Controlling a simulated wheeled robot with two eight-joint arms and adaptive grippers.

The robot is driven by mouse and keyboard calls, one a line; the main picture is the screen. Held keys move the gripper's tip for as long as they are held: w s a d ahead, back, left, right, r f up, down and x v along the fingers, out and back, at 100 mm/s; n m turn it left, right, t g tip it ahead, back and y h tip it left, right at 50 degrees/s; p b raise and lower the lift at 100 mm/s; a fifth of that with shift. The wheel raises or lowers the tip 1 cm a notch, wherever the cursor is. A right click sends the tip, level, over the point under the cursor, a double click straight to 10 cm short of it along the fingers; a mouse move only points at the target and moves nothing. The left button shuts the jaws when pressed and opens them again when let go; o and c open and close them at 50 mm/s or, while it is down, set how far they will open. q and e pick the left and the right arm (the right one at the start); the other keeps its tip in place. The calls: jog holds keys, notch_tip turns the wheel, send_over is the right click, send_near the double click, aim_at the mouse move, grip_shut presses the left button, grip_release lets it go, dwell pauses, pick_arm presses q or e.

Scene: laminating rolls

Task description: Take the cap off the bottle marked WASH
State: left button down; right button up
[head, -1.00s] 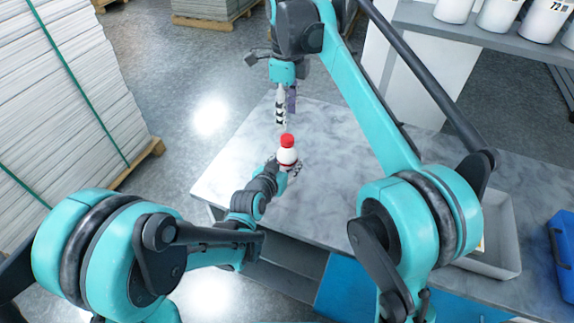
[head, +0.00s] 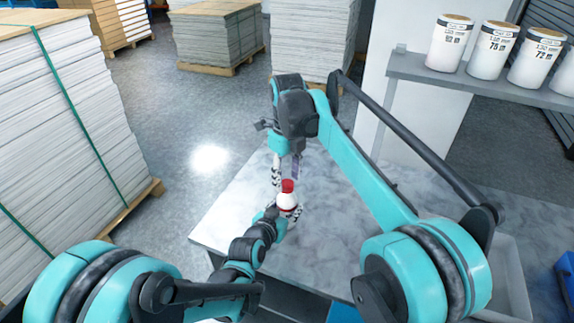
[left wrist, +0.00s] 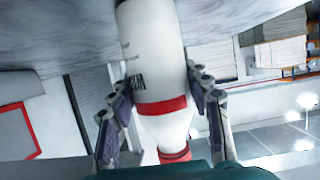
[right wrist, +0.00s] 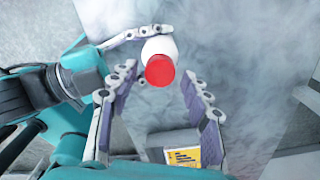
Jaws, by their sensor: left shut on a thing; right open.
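A white bottle (head: 287,203) with a red cap (head: 288,186) is upright in my left gripper (head: 286,212), above the table's left part. In the left wrist view the bottle (left wrist: 152,60) stands between the two fingers; it has a red band and dark lettering too partial to read. My right gripper (head: 286,174) is open, pointing down from above at the cap. In the right wrist view the red cap (right wrist: 160,71) shows between the fingertips of my right gripper (right wrist: 158,78); I cannot tell whether they touch it.
The grey marbled table (head: 330,225) is clear around the bottle. A grey tray (head: 513,275) is at its right. White tubs (head: 492,50) stand on a shelf (head: 430,75) at the back right. Stacked sheets (head: 60,130) on a pallet stand on the left.

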jog(key=shift+f, duration=0.75)
